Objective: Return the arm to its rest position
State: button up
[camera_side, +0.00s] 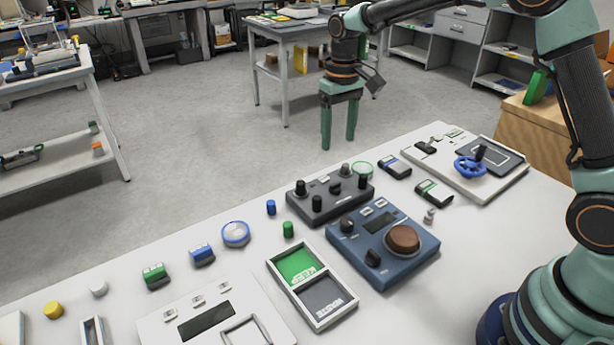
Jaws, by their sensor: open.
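My gripper (338,146) is in the upper middle of the side view, pointing down with its two green fingers apart. Nothing shows between the fingers. It hangs in the air and appears in front of the grey floor, near the table's far edge. My arm comes in from the right, from its base at the lower right corner. The gripper appears clear of the things on the white table (470,260).
A blue device (350,255) with a brown disc (403,239), a dark knob box (328,206), a KEEP/WASTE tray (275,262) and a panel with a blue handwheel (470,167) occupy the table. Small blocks and cylinders stand around them. A grey side table (285,62) stands behind.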

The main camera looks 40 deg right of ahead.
jog(key=shift+r, duration=0.15)
jog(key=s+d+r+t, duration=0.2)
jog(key=s+r+t, duration=0.1)
jog(key=s+r, duration=0.6)
jog(key=s+d+t, duration=0.1)
jog(key=s+t, duration=0.1)
jog(key=s, duration=0.8)
jog(key=shift+s+t, duration=0.3)
jog(key=shift+s, duration=0.05)
